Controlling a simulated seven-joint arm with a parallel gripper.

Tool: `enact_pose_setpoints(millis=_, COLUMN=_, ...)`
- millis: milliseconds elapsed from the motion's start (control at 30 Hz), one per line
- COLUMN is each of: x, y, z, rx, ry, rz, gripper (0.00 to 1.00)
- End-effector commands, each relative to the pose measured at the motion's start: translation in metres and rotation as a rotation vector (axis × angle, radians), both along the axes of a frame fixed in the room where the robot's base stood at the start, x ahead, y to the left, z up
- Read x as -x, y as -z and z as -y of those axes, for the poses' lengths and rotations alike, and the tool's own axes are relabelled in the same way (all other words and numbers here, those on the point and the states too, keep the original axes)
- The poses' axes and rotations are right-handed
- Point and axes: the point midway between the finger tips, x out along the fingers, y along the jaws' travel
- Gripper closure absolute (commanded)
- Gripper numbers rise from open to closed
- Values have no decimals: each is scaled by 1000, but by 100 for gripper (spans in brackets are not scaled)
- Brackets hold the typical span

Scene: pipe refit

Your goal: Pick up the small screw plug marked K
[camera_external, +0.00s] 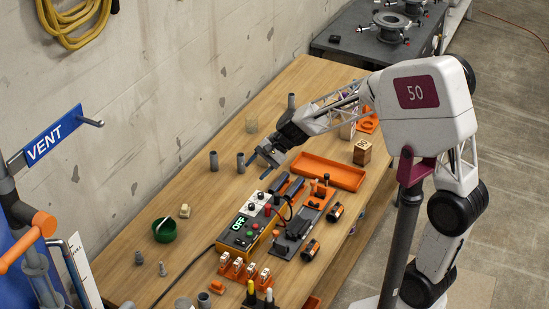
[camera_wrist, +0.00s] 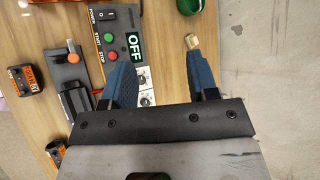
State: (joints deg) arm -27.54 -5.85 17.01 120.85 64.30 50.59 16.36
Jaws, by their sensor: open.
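My gripper (camera_external: 261,160) is open and empty above the wooden table, behind the control box. In the wrist view its two blue fingers stand wide apart, and the space between the fingertips (camera_wrist: 161,62) holds nothing. I cannot read a K on any part. Two small grey screw-like pieces stand at the near left of the table, one (camera_external: 139,258) beside the other (camera_external: 162,269); either may be a plug, but I cannot tell. A small beige piece (camera_external: 185,211) lies by the green bowl, and it also shows in the wrist view (camera_wrist: 193,42) beyond the right finger.
The control box (camera_external: 237,233) reads OFF. The green bowl (camera_external: 164,231) stands to its left. Grey tubes (camera_external: 213,160) stand near the wall. An orange tray (camera_external: 328,171) lies right of my gripper. A row of orange-and-white connectors (camera_external: 244,270) lies in front. The left table area is fairly clear.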

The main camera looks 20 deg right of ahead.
Motion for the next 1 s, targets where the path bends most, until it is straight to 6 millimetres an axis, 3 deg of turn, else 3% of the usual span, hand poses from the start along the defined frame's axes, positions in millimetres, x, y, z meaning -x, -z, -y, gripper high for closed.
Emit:
enact_pose_setpoints(millis=100, x=-7, y=17, z=-43, rx=-42, ry=39, rz=-78, gripper=46)
enact_pose_setpoints(millis=500, x=-14, y=80, z=-179, rx=-157, ry=197, rz=-342, gripper=46)
enact_pose_setpoints(millis=1000, x=14, y=189, z=-330, rx=-227, ry=420, rz=-662, gripper=46)
